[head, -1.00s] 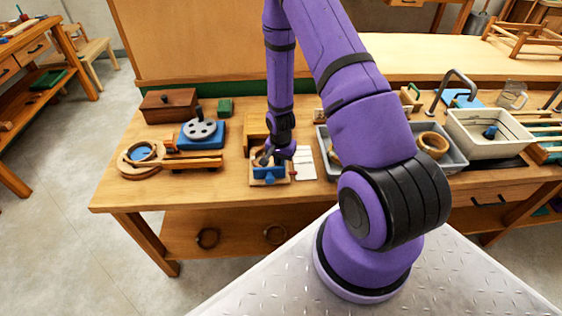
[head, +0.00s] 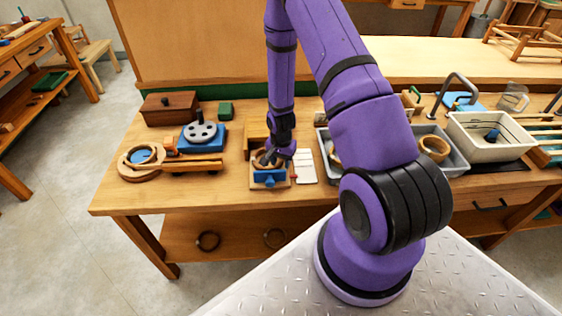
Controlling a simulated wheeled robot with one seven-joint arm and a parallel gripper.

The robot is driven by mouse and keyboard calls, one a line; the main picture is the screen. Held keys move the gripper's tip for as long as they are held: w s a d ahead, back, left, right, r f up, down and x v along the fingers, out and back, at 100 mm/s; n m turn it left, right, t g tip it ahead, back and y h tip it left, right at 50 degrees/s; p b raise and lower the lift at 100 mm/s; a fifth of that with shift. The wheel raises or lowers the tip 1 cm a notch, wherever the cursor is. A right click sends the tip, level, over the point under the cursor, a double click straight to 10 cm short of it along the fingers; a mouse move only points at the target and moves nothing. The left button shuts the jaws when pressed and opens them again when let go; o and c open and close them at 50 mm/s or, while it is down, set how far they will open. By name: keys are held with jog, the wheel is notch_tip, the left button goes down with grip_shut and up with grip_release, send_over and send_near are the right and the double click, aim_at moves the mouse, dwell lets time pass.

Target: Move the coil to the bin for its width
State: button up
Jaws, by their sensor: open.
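My gripper (head: 271,158) is open and low over a small wooden fixture with a blue block (head: 270,177) at its front, near the table's front edge. A brown curved piece, perhaps the coil (head: 259,156), shows beside the fingers; they partly hide it, and I cannot tell if they touch it. A grey bin (head: 462,160) stands right of the fixture, partly behind my arm. A tan coil (head: 434,146) lies in its right part, and another tan piece (head: 334,155) shows at its left end.
A wooden jig with a blue disc (head: 143,156), a blue block with a grey wheel (head: 200,134) and a brown box (head: 170,106) stand to the left. A white card (head: 305,166) lies right of the fixture. A white basin (head: 488,133) stands at the right.

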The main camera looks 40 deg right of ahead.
notch_tip(320, 180, up, 10)
jog(key=shift+r, duration=0.25)
dwell(0.3)
dwell(0.4)
jog(key=s+a+r+n+t, duration=0.1)
jog(key=s+a+r+n, duration=0.2)
jog(key=r, duration=1.1)
jog(key=s+a+r+n+t, duration=0.1)
jog(key=a+r+n+t, duration=0.2)
jog(key=r, duration=1)
jog(key=s+a+r+n, duration=0.3)
jog(key=s+r, duration=0.4)
jog(key=s, duration=0.2)
jog(key=s+a+r+n+t, duration=0.1)
jog(key=s+a+r+n, duration=0.1)
jog(key=s+a+r, duration=0.2)
jog(key=s+r, duration=0.3)
jog(key=s, duration=0.3)
jog(key=shift+a+r+n, duration=0.2)
jog(key=shift+a+n, duration=0.1)
jog(key=shift+n, duration=0.1)
jog(key=shift+o, duration=0.3)
jog(key=shift+w, duration=0.15)
